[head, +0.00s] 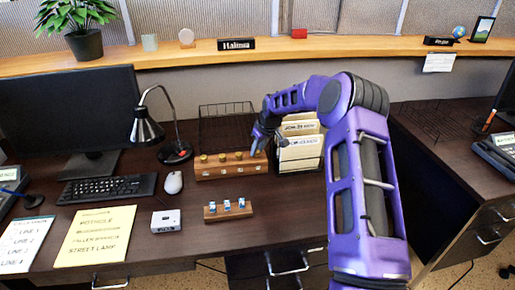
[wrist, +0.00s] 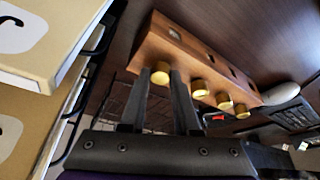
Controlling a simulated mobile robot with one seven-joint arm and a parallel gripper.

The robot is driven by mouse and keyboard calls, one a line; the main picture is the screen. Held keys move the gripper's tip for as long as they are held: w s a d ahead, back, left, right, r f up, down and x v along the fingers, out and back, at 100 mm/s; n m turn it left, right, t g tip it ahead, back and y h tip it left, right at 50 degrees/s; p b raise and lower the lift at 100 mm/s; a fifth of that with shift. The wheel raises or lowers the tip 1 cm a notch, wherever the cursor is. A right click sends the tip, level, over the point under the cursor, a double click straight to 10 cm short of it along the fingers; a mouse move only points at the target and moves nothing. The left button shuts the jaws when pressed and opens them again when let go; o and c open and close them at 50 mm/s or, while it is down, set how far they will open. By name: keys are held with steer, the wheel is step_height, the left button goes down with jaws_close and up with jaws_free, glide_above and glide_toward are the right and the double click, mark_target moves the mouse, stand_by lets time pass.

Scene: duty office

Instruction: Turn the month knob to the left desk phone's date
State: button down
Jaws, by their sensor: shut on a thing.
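A wooden block (head: 230,171) with several brass knobs on top and small windows in its front stands on the desk. My gripper (head: 257,146) reaches down to its right end. In the wrist view my gripper (wrist: 162,72) is shut on the end brass knob (wrist: 160,78), the rightmost one in the head view. The other knobs (wrist: 200,88) are free. I cannot tell which knob is the month knob, and the windows are too small to read. The left desk phone (head: 11,181) is partly cut off at the left edge; its lit display is unreadable.
A file rack with folders (head: 300,150) stands close right of my gripper, and a black wire tray (head: 226,122) is behind the block. A small wooden stand with blue-white pieces (head: 228,210) is in front. A mouse (head: 172,183), lamp (head: 148,128) and keyboard (head: 107,189) lie left.

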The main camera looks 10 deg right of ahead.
stand_by(0.3)
steer(key=c, duration=0.6)
jaws_free()
steer(key=p+v, duration=0.1)
steer(key=v, duration=1.6)
steer(key=shift+r, duration=0.2)
